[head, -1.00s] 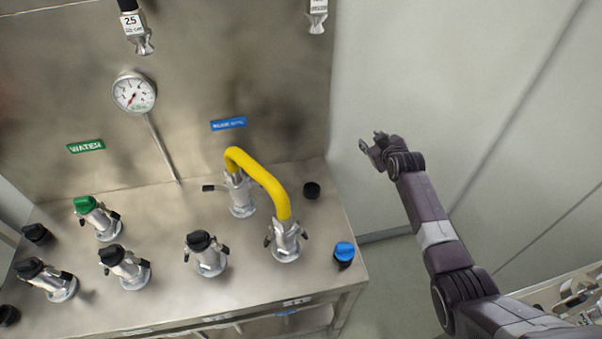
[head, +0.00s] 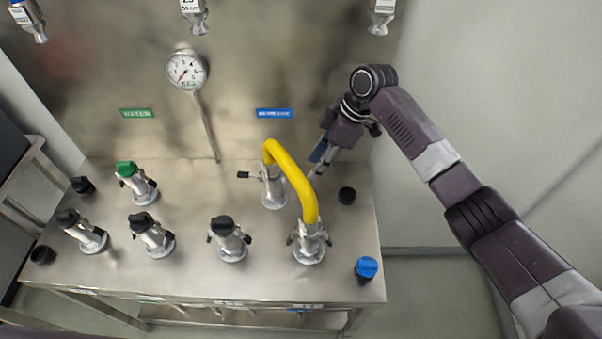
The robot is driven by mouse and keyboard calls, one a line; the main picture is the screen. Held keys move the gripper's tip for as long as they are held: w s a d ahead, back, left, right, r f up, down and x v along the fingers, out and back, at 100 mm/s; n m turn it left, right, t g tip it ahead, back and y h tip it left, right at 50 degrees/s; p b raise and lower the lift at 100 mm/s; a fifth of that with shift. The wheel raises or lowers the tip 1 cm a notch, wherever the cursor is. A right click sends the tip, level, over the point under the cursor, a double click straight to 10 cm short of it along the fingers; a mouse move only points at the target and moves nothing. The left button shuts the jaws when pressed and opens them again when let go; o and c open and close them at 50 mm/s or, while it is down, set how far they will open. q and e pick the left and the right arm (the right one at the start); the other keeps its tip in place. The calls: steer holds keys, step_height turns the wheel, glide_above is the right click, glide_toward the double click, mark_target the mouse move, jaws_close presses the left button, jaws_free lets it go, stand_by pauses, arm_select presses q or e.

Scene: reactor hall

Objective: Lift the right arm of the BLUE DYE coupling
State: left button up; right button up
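A blue label (head: 274,114), too blurred to read fully, is on the back panel. Below it stands a metal coupling (head: 273,190) with the upper end of a yellow hose (head: 291,175) on it. Its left arm (head: 243,175) sticks out level. Its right arm cannot be made out behind the hose. The hose's other end sits on a front coupling (head: 308,243) with small arms at both sides. My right gripper (head: 317,163) points down and left, just right of the hose and the rear coupling. Its fingers look apart, with nothing seen between them. My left gripper is out of view.
Several capped couplings stand at left, one with a green cap (head: 125,168). A black cap (head: 347,195) and a blue cap (head: 366,267) are near the right edge. Nozzles (head: 381,15) hang above.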

steer(key=p+x, duration=0.1)
steer(key=x, duration=0.5)
steer(key=shift+a+f, duration=0.2)
steer(key=shift+f, duration=0.05)
jaws_close()
